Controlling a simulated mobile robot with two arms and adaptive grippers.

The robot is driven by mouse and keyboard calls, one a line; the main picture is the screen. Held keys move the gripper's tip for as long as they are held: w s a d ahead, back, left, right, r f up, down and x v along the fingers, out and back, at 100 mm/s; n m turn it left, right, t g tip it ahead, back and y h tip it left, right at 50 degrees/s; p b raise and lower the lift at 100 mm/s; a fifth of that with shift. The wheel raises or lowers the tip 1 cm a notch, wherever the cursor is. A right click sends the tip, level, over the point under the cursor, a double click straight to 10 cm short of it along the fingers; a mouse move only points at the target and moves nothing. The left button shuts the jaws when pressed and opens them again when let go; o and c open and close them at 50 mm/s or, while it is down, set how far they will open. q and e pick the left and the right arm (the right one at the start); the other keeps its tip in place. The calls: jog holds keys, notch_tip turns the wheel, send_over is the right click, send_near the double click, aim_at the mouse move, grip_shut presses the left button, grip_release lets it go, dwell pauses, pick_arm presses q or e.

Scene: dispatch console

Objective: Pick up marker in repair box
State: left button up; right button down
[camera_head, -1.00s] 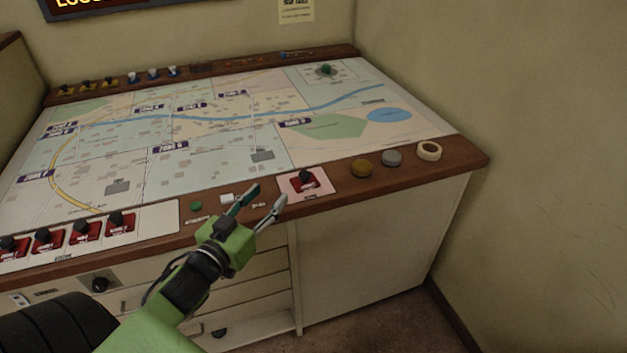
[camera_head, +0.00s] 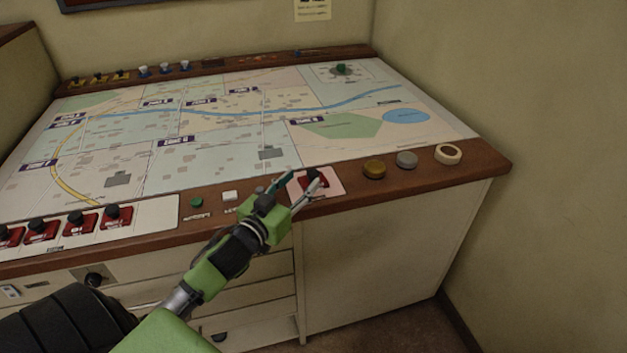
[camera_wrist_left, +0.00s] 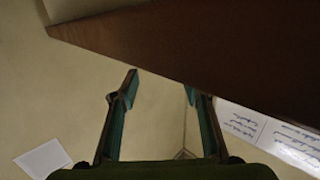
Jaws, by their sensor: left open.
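I cannot make out a marker or a repair box in either view. My left gripper (camera_head: 301,183) is open and empty at the front edge of the console. In the head view its fingertips overlap the red switch (camera_head: 313,178) on its pink plate; I cannot tell whether they touch it. The left wrist view shows the two open fingers (camera_wrist_left: 160,86) with nothing between them, by a dark brown edge. My right gripper is not in view.
The map console (camera_head: 225,150) fills the middle. Red switches line the left front. Drawers (camera_head: 265,290) are below. A wall (camera_head: 550,120) bounds the right.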

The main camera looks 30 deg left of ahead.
aim_at(310, 176)
pick_arm(q)
jog(key=shift+w+d+f, duration=0.1)
jog(key=shift+w+f, duration=0.1)
jog(key=shift+w, duration=1.3)
jog(key=shift+w+d+f, duration=0.1)
jog(key=shift+w+f, duration=0.05)
jog(key=shift+w, duration=1.3)
grip_shut()
